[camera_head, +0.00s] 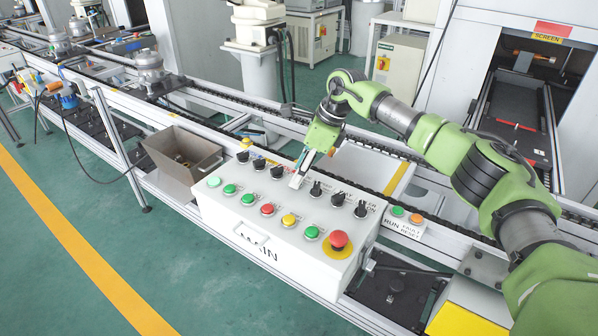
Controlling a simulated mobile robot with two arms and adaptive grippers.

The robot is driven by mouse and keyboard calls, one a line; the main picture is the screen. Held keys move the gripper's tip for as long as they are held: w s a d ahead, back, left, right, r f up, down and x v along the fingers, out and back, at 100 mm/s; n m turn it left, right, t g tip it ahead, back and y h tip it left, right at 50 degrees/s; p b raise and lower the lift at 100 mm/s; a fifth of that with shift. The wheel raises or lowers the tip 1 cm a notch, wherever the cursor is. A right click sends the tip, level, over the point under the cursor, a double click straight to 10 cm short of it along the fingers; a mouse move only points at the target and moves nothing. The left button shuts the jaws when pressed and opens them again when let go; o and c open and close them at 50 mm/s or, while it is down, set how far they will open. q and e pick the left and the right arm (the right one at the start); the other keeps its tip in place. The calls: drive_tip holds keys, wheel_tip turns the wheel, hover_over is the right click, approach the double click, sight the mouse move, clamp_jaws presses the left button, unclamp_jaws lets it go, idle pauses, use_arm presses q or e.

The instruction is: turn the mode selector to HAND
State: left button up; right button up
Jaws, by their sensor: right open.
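The white control box (228,213) marked MAIN stands on the line's front edge. Its back row holds several black selector knobs, among them one left of my gripper (276,172) and one right of it (315,188). The small labels are too fine to read, so I cannot tell which knob is the mode selector or where it points. My right gripper (298,178) is open and points down at the back row, between these two knobs. Its fingers hide that part of the panel, and I cannot tell whether they touch a knob. My left gripper is out of view.
A red emergency button (339,240) on a yellow disc sits at the box's front right, beside several coloured push buttons. A small RUN box (407,222) stands to the right. An open metal bin (182,158) lies left of the box. The conveyor rail runs behind.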

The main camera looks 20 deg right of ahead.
drive_tip(key=v, duration=1.1)
drive_tip(key=shift+r, duration=0.2)
drive_tip(key=shift+d, duration=0.1)
